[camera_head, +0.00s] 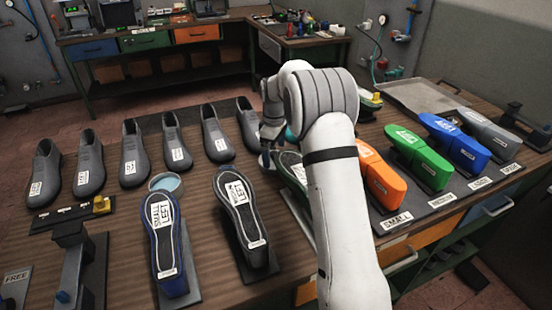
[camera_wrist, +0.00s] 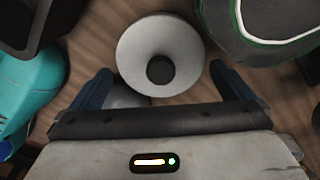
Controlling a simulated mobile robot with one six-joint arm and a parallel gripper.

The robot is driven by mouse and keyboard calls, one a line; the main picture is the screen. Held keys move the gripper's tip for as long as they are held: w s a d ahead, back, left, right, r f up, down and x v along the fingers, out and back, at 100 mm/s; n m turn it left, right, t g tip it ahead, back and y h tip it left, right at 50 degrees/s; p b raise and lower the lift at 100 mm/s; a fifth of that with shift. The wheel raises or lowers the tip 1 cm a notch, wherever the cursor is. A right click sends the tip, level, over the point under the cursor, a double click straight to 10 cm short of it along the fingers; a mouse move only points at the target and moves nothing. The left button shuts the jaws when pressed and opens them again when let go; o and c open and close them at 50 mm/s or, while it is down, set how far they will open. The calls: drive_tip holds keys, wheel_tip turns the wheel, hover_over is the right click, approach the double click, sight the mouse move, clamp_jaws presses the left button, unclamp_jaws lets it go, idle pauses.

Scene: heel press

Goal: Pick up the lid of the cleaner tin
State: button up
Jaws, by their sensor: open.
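A pale round lid with a dark round knob (camera_wrist: 160,54) shows in the wrist view, just beyond and between my fingertips. I take it for the lid of the cleaner tin. My gripper (camera_wrist: 162,82) is open, with one blue finger on each side of the lid's near edge. Nothing is held. A pale rounded part (camera_wrist: 124,97) shows below the lid near the left finger; I cannot tell if it is the tin. In the head view my gripper (camera_head: 267,157) is over the bench behind the soles, and my arm hides the lid there.
A teal object (camera_wrist: 28,92) lies left of my gripper, and a dark green-edged sole (camera_wrist: 275,28) is close at the right. Grey shoes (camera_head: 170,140) stand in a row at left. Orange (camera_head: 382,180), green (camera_head: 418,158) and blue (camera_head: 455,142) lasts stand at right.

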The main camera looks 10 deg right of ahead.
wheel_tip(320, 180, down, 2)
drive_tip(key=c, duration=0.4)
drive_tip(key=shift+o, duration=0.2)
drive_tip(key=shift+r, duration=0.2)
